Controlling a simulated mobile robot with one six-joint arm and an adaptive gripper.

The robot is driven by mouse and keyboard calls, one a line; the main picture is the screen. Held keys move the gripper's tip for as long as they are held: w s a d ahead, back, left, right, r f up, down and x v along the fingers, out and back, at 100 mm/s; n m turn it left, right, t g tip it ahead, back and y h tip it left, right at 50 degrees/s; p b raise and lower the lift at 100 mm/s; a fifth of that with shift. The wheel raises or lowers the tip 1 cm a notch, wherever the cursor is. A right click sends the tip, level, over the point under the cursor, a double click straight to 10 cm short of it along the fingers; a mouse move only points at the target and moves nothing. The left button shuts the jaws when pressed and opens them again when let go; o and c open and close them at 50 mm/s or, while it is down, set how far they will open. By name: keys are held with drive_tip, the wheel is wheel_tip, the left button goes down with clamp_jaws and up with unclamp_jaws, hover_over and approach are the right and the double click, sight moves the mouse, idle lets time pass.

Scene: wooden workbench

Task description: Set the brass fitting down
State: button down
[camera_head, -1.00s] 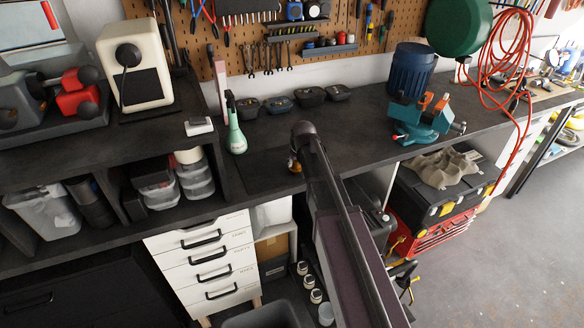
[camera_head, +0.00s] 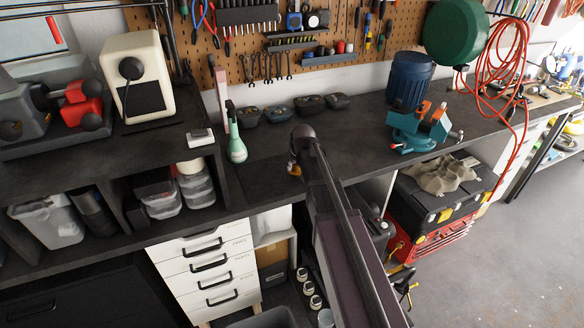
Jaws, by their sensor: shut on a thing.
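The brass fitting (camera_head: 294,169) shows only as a small gold-orange patch at the end of my arm, near the front edge of the dark workbench (camera_head: 350,153). My gripper (camera_head: 293,163) is shut on it, mostly hidden behind my dark wrist. I cannot tell whether the fitting touches the bench top or is held just above it.
A green spray bottle (camera_head: 236,146) stands left of my gripper. Several small dark bins (camera_head: 281,109) line the wall behind. A teal vise (camera_head: 418,130) and a blue canister (camera_head: 409,81) are on the right. The bench between my gripper and the vise is clear.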

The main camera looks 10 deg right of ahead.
drive_tip(key=s+d+r+p, duration=0.1)
drive_tip(key=s+d+r, duration=0.1)
drive_tip(key=s+d, duration=0.9)
drive_tip(key=shift+d+r+p, duration=0.15)
drive_tip(key=shift+d+p, duration=0.15)
drive_tip(key=shift+d, duration=0.05)
drive_tip(key=shift+w+f+b, duration=0.1)
drive_tip(key=shift+f+b, duration=0.25)
idle(0.4)
